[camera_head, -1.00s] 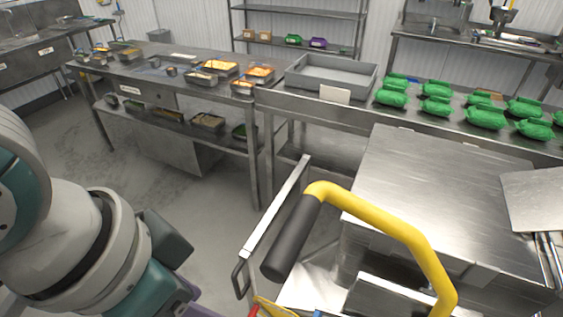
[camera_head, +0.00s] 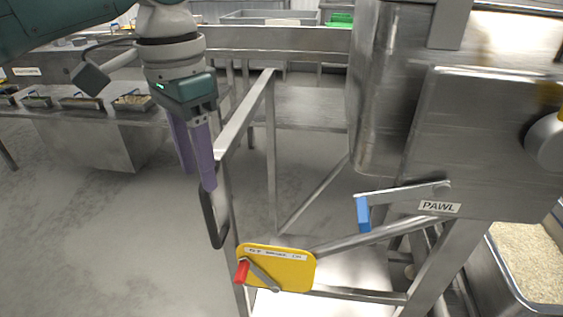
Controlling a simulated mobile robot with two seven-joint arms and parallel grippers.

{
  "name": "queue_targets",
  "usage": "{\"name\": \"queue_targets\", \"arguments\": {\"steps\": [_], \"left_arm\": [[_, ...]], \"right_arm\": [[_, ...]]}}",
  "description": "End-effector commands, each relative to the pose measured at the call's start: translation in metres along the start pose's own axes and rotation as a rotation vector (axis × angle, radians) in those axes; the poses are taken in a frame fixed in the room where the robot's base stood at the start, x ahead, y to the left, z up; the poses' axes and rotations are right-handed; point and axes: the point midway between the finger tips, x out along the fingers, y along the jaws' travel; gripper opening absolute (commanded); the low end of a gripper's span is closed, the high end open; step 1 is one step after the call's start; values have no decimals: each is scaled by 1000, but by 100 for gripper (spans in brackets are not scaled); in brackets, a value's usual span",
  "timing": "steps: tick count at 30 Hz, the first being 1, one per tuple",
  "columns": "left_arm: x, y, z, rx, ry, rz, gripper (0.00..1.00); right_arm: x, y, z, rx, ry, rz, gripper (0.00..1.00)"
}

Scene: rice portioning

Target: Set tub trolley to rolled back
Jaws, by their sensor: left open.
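My left gripper (camera_head: 198,178) hangs down in the upper left with its two purple fingers apart and nothing seen between them. Its fingertips overlap the top of a black loop handle (camera_head: 215,230) on a steel rail frame (camera_head: 245,118); I cannot tell whether they touch. A metal tub of rice (camera_head: 498,278) shows partly at the lower right, behind steel legs. Whether it rides on the trolley is not clear, as its underside is hidden. My right gripper is out of view.
A yellow plate (camera_head: 293,272) with a red-tipped lever (camera_head: 242,270) sits low on the frame. A blue-ended lever (camera_head: 363,213) stands by a PAWL label (camera_head: 439,207) on the steel machine (camera_head: 490,130). Prep tables stand behind. Grey floor at left is free.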

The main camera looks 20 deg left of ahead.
Motion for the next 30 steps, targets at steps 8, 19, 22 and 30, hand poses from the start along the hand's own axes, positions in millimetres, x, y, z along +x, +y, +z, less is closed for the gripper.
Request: {"name": "queue_targets", "arguments": {"steps": [8, 19, 22, 30], "left_arm": [[25, -6, 0, -17, -7, 0, 50], [91, -6, 0, -16, -6, -2, 50], [100, -6, 0, -16, -4, -2, 50], [103, -6, 0, -14, -3, -2, 50]], "right_arm": [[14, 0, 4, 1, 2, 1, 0], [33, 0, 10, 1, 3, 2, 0], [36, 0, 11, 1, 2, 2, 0], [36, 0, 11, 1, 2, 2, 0]]}}
